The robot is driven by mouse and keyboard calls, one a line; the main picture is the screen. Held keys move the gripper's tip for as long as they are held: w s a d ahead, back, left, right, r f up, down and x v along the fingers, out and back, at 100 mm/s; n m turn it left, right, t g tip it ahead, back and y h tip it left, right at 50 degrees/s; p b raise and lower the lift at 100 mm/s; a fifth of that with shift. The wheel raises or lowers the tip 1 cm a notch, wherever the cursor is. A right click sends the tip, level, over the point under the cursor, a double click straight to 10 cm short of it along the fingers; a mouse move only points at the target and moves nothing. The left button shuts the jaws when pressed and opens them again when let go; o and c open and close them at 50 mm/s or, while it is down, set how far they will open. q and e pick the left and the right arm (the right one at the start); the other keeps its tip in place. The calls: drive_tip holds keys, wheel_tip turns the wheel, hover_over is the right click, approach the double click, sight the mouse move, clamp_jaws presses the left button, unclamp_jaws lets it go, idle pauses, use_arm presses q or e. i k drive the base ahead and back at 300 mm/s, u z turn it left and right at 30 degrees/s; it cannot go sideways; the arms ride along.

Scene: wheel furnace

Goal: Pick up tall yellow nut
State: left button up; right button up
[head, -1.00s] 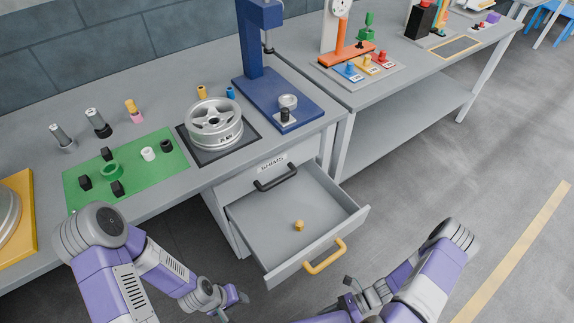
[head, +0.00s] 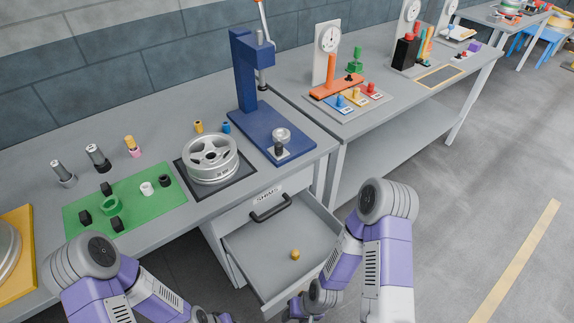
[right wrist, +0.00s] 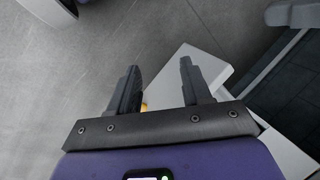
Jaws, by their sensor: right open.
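A yellow nut (head: 295,254) stands on the floor of the open drawer (head: 262,253). Another yellow nut (head: 198,126) stands on the bench behind the silver wheel; I cannot tell for sure which is the tall one. My right gripper (head: 297,308) is by the drawer's front edge, low in the head view, and apart from the nut. In the right wrist view the right gripper (right wrist: 159,66) is open, with nothing between its fingertips. A sliver of yellow (right wrist: 144,107) shows behind one finger. My left gripper (head: 222,318) is mostly cut off at the bottom edge.
The silver wheel (head: 211,158) sits on a dark mat beside the blue press (head: 243,85). A green mat (head: 138,205) holds several small parts. The drawer's black handle (head: 270,208) is on the closed drawer above. Open floor lies right.

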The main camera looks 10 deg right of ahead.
sight(295, 253)
drive_tip(key=k, duration=1)
drive_tip(key=z, duration=1.2)
drive_tip(key=i, duration=0.8)
drive_tip(key=u, duration=0.95)
